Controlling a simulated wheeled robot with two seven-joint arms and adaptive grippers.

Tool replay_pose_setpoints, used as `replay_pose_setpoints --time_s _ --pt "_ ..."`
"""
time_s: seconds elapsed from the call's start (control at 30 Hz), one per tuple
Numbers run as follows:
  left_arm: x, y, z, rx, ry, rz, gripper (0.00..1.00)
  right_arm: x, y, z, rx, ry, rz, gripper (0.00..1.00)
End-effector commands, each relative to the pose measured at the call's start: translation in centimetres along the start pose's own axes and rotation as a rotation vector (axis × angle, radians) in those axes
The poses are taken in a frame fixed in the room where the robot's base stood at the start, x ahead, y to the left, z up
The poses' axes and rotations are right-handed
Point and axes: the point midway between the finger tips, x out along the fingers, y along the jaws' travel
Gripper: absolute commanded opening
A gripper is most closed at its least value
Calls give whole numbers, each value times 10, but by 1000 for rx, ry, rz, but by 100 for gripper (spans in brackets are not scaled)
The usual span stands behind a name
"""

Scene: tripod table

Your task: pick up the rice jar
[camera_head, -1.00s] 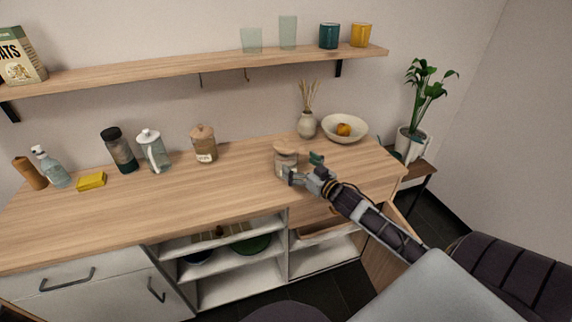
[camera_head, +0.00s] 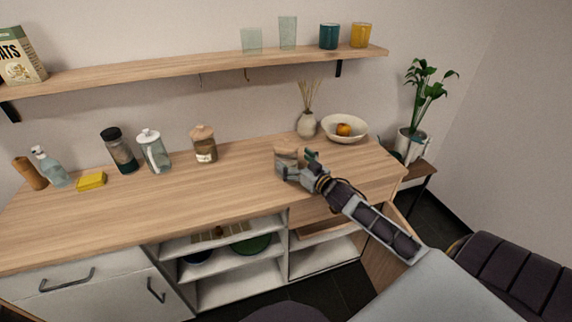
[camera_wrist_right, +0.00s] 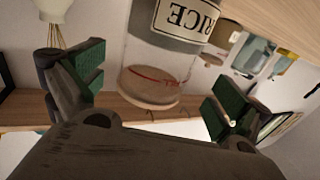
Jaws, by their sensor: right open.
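The rice jar (camera_head: 286,151) stands on the wooden counter (camera_head: 230,180) in the head view, with a wooden lid. My right gripper (camera_head: 297,166) is right at it and hides its lower part. In the right wrist view, which appears upside down, the jar's clear glass and RICE label (camera_wrist_right: 188,18) show between the two green-padded fingers of my right gripper (camera_wrist_right: 155,95). The fingers are open, one on each side of the jar, with gaps between pads and glass. My left gripper is not in view.
A reed vase (camera_head: 307,124) and a bowl with an orange fruit (camera_head: 345,128) stand behind and right of the jar. Another wooden-lidded jar (camera_head: 204,145) stands to the left. The counter's front middle is clear. A shelf (camera_head: 200,68) runs above.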

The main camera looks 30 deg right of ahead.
Motion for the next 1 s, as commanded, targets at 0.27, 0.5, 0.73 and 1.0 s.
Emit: replay_pose_setpoints --time_s 0.27,0.5,0.73,1.0 --pt "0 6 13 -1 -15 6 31 14 2 -1 0 2 0 100" --pt "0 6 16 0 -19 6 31 29 5 0 -1 1 0 100" --pt "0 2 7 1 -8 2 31 43 5 0 0 1 0 100" --pt "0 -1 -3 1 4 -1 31 50 4 1 0 0 0 100"
